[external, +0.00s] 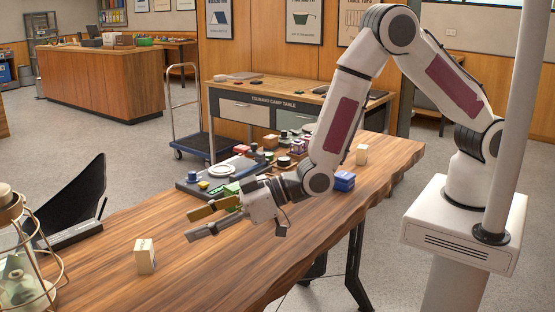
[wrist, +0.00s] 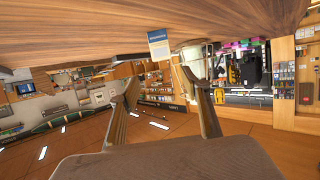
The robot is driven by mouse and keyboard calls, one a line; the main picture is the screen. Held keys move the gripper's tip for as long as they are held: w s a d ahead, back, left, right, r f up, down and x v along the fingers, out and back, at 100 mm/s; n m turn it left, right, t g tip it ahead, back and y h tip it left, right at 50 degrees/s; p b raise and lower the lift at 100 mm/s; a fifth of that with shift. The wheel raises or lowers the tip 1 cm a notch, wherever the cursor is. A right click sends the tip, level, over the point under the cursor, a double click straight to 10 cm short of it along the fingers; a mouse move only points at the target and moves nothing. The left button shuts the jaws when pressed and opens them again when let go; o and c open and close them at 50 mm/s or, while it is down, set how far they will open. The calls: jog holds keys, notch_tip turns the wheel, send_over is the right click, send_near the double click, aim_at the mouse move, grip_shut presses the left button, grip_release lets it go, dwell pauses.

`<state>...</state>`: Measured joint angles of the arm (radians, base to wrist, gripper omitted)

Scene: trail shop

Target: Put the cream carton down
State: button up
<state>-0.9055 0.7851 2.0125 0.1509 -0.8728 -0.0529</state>
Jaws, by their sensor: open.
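A cream carton (external: 145,256) stands upright on the wooden table (external: 110,289) near its left end in the external view, with dark lettering near its top. My gripper (external: 189,226) is open and empty, to the right of this carton and apart from it. Its two fingers also show spread in the wrist view (wrist: 157,85), with nothing between them. A second cream carton (external: 361,154) stands at the far right of the table. In the wrist view, which looks upside down, a small pale and blue shape (wrist: 158,43) shows beyond the fingers; I cannot tell whether it is the carton.
A black stand (external: 80,205) is behind the left carton, and a wire-framed lantern (external: 22,265) is at the far left. A blue stack (external: 344,181), a grey tray (external: 205,178) and several small coloured items crowd the table behind my arm. The front left tabletop has free room.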

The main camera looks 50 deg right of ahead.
jog(key=w+d+r+m+h, duration=0.2)
jog(key=d+r, duration=0.5)
jog(key=d, duration=0.4)
jog(key=w+d+r+m+h, duration=0.1)
jog(key=w+d+r+h, duration=0.15)
jog(key=d+r, duration=0.6)
jog(key=s+d+r+m+g+h, duration=0.1)
jog(key=s+d+r, duration=0.15)
jog(key=d, duration=0.65)
jog(key=s+d+r+m+h, duration=0.15)
jog(key=s+d, duration=0.25)
jog(key=d, duration=0.5)
jog(key=s+d+m+g+h, duration=0.1)
jog(key=s+d, duration=0.7)
jog(key=s, duration=0.2)
jog(key=s+d+m+g+h, duration=0.1)
jog(key=s+d+m+g, duration=0.1)
jog(key=s+d, duration=0.5)
jog(key=s, duration=0.4)
jog(key=shift+s+d+r+h, duration=0.25)
jog(key=shift+d+r+h, duration=0.1)
jog(key=shift+d+h, duration=0.05)
jog(key=shift+m, duration=0.25)
jog(key=shift+c, duration=0.5)
